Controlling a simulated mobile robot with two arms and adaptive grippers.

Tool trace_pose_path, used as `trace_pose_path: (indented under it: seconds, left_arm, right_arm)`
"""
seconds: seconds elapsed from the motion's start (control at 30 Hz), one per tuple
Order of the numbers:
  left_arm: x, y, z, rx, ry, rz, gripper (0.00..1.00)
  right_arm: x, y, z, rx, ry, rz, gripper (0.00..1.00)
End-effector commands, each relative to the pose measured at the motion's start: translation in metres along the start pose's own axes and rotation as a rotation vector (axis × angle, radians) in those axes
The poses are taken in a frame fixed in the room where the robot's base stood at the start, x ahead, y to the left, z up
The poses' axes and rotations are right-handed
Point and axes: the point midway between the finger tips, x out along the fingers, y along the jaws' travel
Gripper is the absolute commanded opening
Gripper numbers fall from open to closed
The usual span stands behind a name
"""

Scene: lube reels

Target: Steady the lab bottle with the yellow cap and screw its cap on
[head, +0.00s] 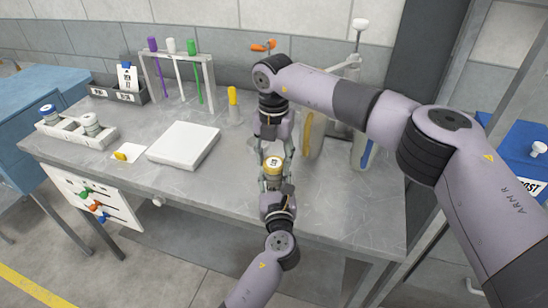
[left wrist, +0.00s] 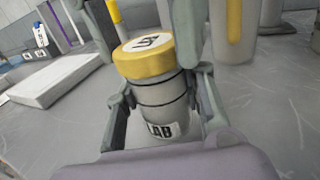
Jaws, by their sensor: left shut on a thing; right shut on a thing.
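The lab bottle (left wrist: 160,106) stands upright on the grey bench, grey with dark rings and a LAB label. Its yellow cap (left wrist: 143,57) has a white marked top and sits on the bottle's mouth; the cap also shows in the head view (head: 273,163). I cannot tell how tightly it is seated. My left gripper (left wrist: 163,100) is shut on the bottle's body from the near side. My right gripper (head: 273,153) points down from above, its fingers on both sides of the cap and shut on it. The bottle's lower part is hidden by the left gripper in the head view.
A white tray (head: 184,146) lies to the left, a tube rack (head: 178,57) behind it. A yellow-topped flask (head: 234,106) stands behind left.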

Motion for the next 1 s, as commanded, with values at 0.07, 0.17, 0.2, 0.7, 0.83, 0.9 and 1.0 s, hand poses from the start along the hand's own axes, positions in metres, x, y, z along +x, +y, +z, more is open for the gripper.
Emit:
trace_pose_path:
  seconds: [0.07,0.17,0.2,0.7,0.83,0.9,1.0]
  left_arm:
    - [-0.001,-0.001,-0.001,0.001,0.002,-0.001,0.0]
    - [-0.001,-0.001,-0.001,0.001,0.002,-0.001,0.0]
    - [-0.001,-0.001,-0.001,0.001,0.002,-0.001,0.0]
    - [0.0,0.0,-0.001,0.0,0.001,0.0,0.0]
    - [0.0,0.0,-0.001,0.0,0.001,0.0,0.0]
    - [0.0,0.0,-0.001,0.0,0.001,0.0,0.0]
    - [0.0,0.0,-0.001,0.0,0.001,0.0,0.0]
  right_arm:
    - [-0.001,0.0,0.001,-0.001,-0.003,0.002,0.36]
    - [-0.001,0.0,0.001,-0.002,-0.003,0.002,0.53]
    - [-0.001,0.0,0.001,-0.002,-0.003,0.002,0.55]
    - [-0.001,0.0,0.0,-0.004,-0.001,0.0,0.7]
    - [-0.009,0.0,0.001,-0.004,-0.002,0.001,0.7]
    - [-0.019,0.0,0.001,-0.004,-0.004,0.001,0.7]
    - [-0.039,0.0,0.001,-0.004,-0.005,0.003,0.7]
